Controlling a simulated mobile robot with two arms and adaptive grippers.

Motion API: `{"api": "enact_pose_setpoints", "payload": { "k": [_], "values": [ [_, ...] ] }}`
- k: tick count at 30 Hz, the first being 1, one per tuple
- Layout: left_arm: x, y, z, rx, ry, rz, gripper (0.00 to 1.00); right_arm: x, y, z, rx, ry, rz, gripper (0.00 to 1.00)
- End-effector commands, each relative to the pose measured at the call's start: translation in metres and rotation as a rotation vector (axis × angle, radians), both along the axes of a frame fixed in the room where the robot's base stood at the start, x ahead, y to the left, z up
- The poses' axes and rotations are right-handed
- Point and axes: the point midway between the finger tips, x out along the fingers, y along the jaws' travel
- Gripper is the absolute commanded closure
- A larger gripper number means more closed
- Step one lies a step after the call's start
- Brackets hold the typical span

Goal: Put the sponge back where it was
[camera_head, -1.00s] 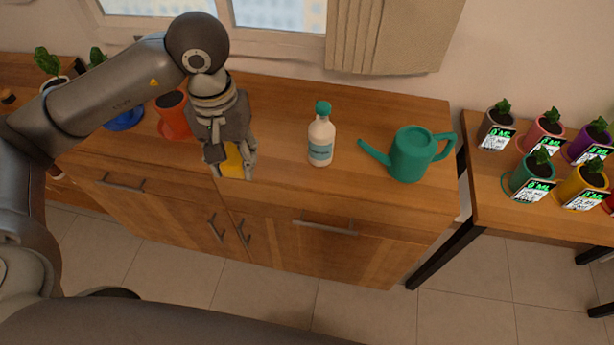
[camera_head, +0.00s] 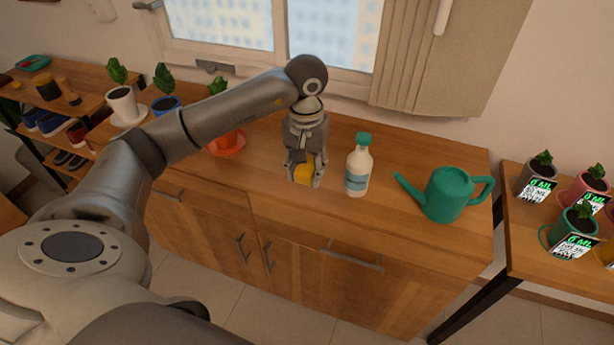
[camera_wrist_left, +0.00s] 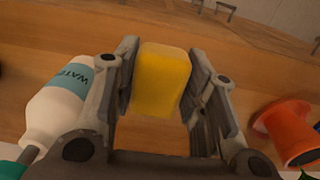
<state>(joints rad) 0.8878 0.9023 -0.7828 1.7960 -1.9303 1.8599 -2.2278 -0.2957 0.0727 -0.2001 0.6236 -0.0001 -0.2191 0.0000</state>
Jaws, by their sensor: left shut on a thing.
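The yellow sponge (camera_head: 304,171) is held upright between the fingers of my left gripper (camera_head: 305,180), low over the wooden cabinet top. In the left wrist view the sponge (camera_wrist_left: 162,82) sits between the two finger pads of my left gripper (camera_wrist_left: 168,95). I cannot tell whether its lower end touches the wood. A white bottle with a teal cap (camera_head: 358,170) stands just right of the gripper. My right gripper is not in view.
A green watering can (camera_head: 447,193) stands right of the bottle. An orange pot (camera_head: 227,143) is behind and left of the gripper; a blue pot (camera_head: 166,104) is further left. Bare wood (camera_head: 325,215) lies in front. Potted plants stand on the right table (camera_head: 515,245).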

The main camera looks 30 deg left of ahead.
Motion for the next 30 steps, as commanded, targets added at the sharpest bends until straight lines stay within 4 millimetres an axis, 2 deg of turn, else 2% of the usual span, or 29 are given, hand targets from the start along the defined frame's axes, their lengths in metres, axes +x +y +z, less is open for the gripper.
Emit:
{"api": "enact_pose_setpoints", "payload": {
  "k": [3,7,14,20,30],
  "values": [
    [0.013,0.009,-0.021,-0.001,0.003,0.003,0.80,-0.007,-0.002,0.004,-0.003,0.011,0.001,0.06],
    [0.022,0.014,-0.033,-0.002,0.001,0.000,0.80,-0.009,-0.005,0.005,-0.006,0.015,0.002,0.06],
    [0.029,0.020,-0.045,0.000,0.002,-0.001,0.80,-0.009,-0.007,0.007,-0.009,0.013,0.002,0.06],
    [0.028,0.019,-0.070,-0.002,0.003,-0.001,0.80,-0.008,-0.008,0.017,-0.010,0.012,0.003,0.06],
    [0.029,0.019,-0.076,0.000,-0.001,-0.002,0.80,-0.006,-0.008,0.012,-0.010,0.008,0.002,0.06]
  ]
}}
